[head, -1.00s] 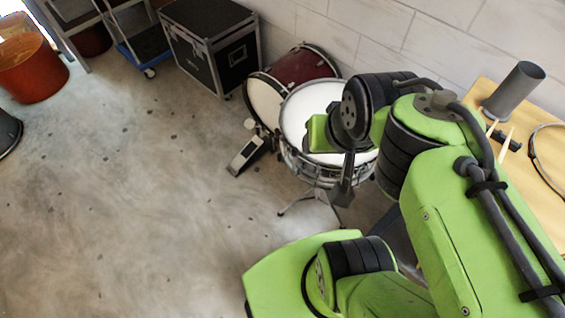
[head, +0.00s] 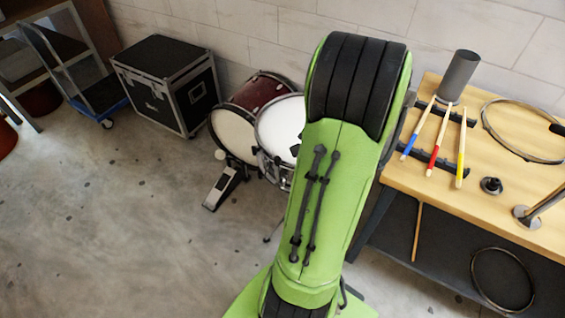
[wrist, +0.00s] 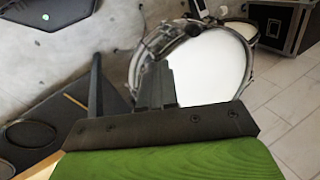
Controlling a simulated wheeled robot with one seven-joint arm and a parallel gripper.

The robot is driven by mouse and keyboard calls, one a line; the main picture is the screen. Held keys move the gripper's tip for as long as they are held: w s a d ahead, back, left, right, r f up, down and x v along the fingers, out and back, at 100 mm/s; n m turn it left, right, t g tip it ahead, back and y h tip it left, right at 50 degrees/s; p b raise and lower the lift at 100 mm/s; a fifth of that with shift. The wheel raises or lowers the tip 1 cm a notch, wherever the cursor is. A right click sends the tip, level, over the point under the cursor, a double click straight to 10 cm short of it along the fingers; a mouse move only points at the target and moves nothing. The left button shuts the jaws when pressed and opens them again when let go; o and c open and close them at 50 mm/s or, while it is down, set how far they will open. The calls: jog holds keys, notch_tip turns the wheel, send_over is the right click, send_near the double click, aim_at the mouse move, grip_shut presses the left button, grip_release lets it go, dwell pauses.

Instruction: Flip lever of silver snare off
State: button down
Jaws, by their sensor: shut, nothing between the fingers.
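The silver snare (head: 277,124) stands on its stand near the wall, its white head up, partly covered by my arm in the head view. In the wrist view its white head and silver rim (wrist: 212,68) fill the upper middle. My gripper (wrist: 157,80) is shut and empty, its fingers showing in front of the snare's near edge. I cannot tell whether they touch it. In the head view my gripper is hidden behind my arm. The snare's lever cannot be made out in either view.
A dark red bass drum (head: 262,93) with a pedal (head: 222,187) stands left of the snare, and a black case (head: 168,82) behind it. A wooden bench (head: 505,195) with drumsticks (head: 437,138) and a grey cylinder (head: 458,75) is at right.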

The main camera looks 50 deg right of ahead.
jog(key=b, duration=0.4)
send_near(286, 162)
notch_tip(286, 162, down, 6)
jog(key=s+a, duration=0.2)
jog(key=a, duration=0.1)
jog(key=w, duration=0.3)
jog(key=shift+w+d+r, duration=0.2)
jog(key=shift+w+d, duration=0.05)
jog(key=shift+d, duration=0.05)
jog(key=shift+w, duration=0.25)
jog(key=shift+r, duration=0.1)
